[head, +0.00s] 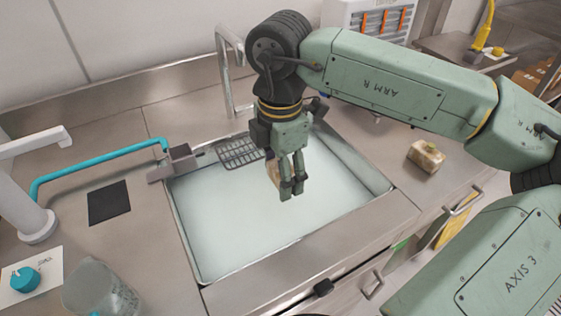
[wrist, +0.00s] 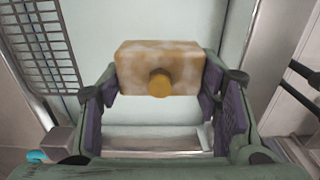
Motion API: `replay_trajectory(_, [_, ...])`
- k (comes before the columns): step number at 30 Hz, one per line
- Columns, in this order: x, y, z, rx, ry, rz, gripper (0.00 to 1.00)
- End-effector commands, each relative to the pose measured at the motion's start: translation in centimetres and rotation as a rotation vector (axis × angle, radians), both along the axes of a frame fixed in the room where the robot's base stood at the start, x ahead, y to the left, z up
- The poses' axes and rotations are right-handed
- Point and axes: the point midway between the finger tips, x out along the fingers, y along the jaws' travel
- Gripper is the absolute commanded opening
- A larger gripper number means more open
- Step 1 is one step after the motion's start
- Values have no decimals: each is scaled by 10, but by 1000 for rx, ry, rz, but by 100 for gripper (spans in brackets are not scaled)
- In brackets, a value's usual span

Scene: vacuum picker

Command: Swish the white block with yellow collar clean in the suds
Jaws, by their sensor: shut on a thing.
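My gripper (head: 292,190) points down over the sink and is shut on a block. In the wrist view the block (wrist: 135,68) sits between the purple finger pads; it looks whitish with brown-yellow stains and has a round yellow collar (wrist: 160,84) facing the camera. In the head view the held block (head: 272,173) is mostly hidden behind the fingers. Pale suds water (head: 240,225) fills the sink. The block appears at or just above the water; I cannot tell if it touches. A second stained block (head: 426,157) with a small yellowish top stands on the right counter.
A dark wire rack (head: 239,151) lies at the sink's back left. A metal tap (head: 228,70) rises behind the sink. A teal hose (head: 95,162), a dark mat (head: 109,202) and a clear beaker (head: 100,288) are on the left. The front sink rim is clear.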

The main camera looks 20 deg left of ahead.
Motion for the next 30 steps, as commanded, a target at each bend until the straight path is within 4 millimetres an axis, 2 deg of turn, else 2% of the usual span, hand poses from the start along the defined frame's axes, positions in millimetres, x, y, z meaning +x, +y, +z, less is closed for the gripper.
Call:
replay_trajectory(1, [0, 0, -11, 1, 1, 1, 28])
replay_trajectory(15, [0, 0, -80, -1, -1, 0, 28])
replay_trajectory(30, [0, 0, -142, -1, -1, -1, 28])
